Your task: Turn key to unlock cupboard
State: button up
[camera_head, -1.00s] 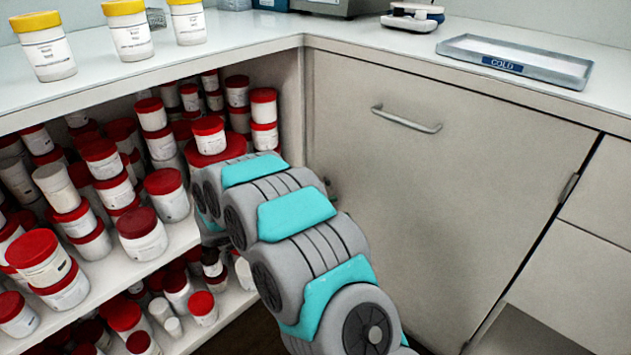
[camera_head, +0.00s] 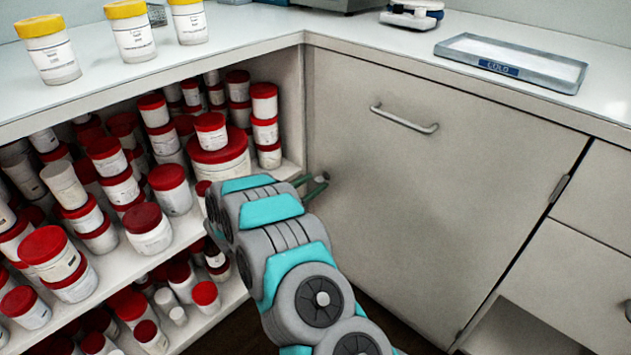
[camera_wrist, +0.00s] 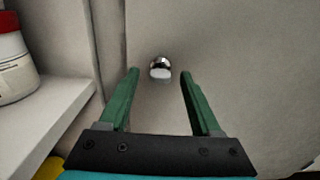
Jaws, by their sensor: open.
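The cupboard door (camera_head: 430,180) is a flat beige panel with a bar handle (camera_head: 404,119) near its top, and it is shut. A small shiny metal piece, which looks like the key in its lock (camera_wrist: 160,68), sticks out near the door's left edge; it also shows small in the head view (camera_head: 323,177). My gripper (camera_wrist: 158,78) has green fingers that are open, one on each side of the key and apart from it. In the head view my gripper (camera_head: 312,184) is partly hidden behind my arm. The key's exact shape and angle are unclear.
Open shelves (camera_head: 195,235) packed with red-lidded jars stand close on the left. In the wrist view a shelf edge (camera_wrist: 70,115) and a jar (camera_wrist: 14,65) are left of my gripper. The counter above holds yellow-lidded jars (camera_head: 130,30) and a COLD tray (camera_head: 512,62).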

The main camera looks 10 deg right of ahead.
jog(key=shift+w+d, duration=0.4)
jog(key=shift+d, duration=0.15)
grip_shut()
